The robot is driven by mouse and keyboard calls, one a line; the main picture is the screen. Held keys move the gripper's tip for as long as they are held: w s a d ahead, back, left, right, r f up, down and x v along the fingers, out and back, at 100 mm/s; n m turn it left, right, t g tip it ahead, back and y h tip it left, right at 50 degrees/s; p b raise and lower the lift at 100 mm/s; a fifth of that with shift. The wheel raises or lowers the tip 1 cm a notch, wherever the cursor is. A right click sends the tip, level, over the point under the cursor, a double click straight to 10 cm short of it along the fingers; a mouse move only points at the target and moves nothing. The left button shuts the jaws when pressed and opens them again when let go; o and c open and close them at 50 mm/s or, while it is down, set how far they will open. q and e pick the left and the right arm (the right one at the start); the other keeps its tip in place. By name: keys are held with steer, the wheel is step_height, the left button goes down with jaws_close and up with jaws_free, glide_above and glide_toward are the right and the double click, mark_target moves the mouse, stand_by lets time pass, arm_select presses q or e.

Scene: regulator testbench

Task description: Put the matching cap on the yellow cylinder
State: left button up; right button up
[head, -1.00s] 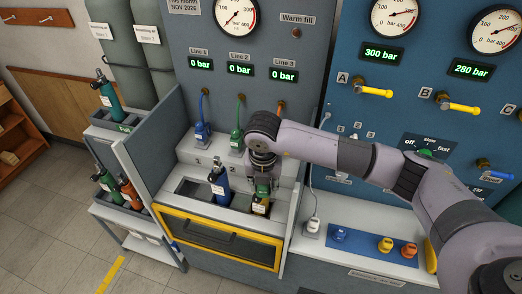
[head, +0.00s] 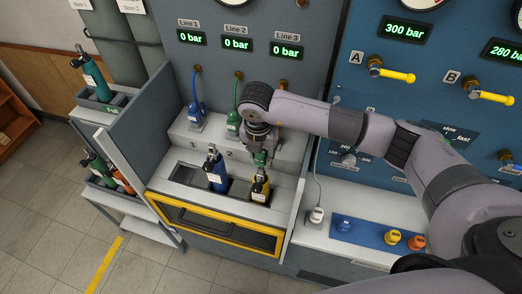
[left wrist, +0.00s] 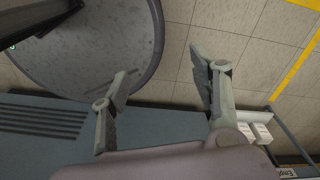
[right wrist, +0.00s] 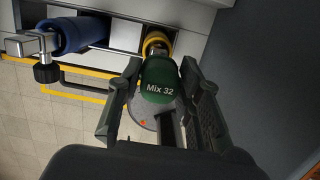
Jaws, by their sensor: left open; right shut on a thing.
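The yellow cylinder (head: 260,192) stands upright in the right slot of the filling bench. Its yellow shoulder and metal valve show in the right wrist view (right wrist: 156,42). My right gripper (head: 262,153) is shut on a green cap (right wrist: 158,82) marked "Mix 32". It holds the cap above the yellow cylinder's valve, seemingly apart from it; the exact gap is hard to tell. My left gripper (left wrist: 161,68) is open and empty, over the floor in its wrist view. It is out of the head view.
A blue cylinder (head: 217,175) stands in the slot to the left. Blue (head: 197,118) and green (head: 233,124) hose connectors stand on the ledge behind. Yellow (head: 392,237) and orange (head: 417,243) caps sit on a blue mat (head: 366,232) at right. A grey side panel (head: 148,140) bounds the bench's left.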

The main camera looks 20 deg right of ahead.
steer(key=shift+f+b, duration=0.35)
steer(key=shift+f, duration=0.6)
arm_select(q)
steer(key=shift+w+d+f, duration=0.1)
steer(key=shift+w+f, duration=0.25)
steer(key=shift+w, duration=0.2)
steer(key=shift+w+d+f, duration=0.1)
steer(key=shift+w+f, duration=0.25)
steer(key=shift+w, duration=0.2)
arm_select(e)
steer(key=shift+r, duration=0.1)
arm_select(q)
steer(key=shift+w+f+b, duration=0.2)
steer(key=shift+w+b, duration=0.2)
steer(key=shift+b, duration=0.05)
steer(key=shift+s+f+b, duration=0.1)
steer(key=shift+f+b, duration=1.75)
arm_select(e)
steer(key=shift+f, duration=2)
steer(key=o, duration=1.2)
